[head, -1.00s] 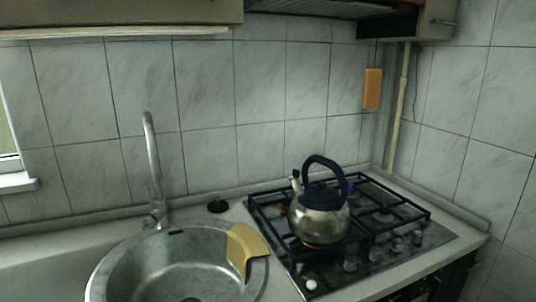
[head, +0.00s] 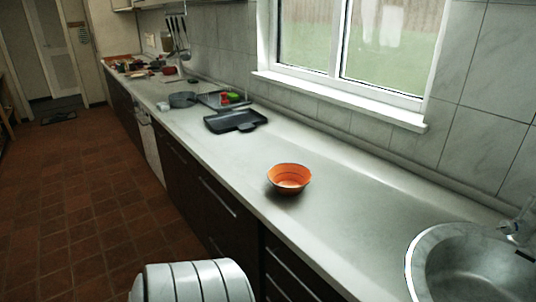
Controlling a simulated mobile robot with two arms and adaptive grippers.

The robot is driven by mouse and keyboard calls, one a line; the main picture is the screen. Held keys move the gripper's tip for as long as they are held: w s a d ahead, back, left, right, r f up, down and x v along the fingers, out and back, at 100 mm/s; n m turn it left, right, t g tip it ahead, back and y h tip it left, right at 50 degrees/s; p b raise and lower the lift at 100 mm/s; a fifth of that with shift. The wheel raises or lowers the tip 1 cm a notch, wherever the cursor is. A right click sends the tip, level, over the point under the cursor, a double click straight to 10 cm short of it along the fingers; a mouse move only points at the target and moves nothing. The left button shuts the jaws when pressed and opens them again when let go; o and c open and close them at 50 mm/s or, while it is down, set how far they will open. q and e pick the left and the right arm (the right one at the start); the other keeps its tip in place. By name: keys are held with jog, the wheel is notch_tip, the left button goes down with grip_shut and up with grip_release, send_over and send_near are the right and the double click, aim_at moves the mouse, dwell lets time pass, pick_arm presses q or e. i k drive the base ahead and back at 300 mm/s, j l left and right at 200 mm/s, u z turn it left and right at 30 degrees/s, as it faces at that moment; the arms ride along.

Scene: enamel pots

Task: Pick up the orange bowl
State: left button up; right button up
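The orange bowl (head: 289,179) stands upright on the light countertop (head: 345,215), left of the sink, in the head view. It is open at the top and looks empty, with dark lines around its inside. Nothing touches it, and the counter around it is bare. Neither of my grippers shows in the head view. A white ribbed part (head: 195,282) at the bottom edge looks like part of my own arm.
A round metal sink (head: 470,265) is at the right. A dark tray (head: 235,121) and a grey pan (head: 183,99) lie farther back on the counter. A window (head: 360,45) is above. Dark cabinets (head: 185,170) front the counter; the tiled floor (head: 75,210) at left is clear.

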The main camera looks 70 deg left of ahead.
aim_at(288, 179)
jog(key=u, duration=1.95)
jog(key=i+u, duration=0.15)
jog(key=u, duration=0.25)
jog(key=i+l+u, duration=0.1)
jog(key=u, duration=0.35)
jog(key=i+l+u, duration=0.15)
jog(key=u, duration=0.25)
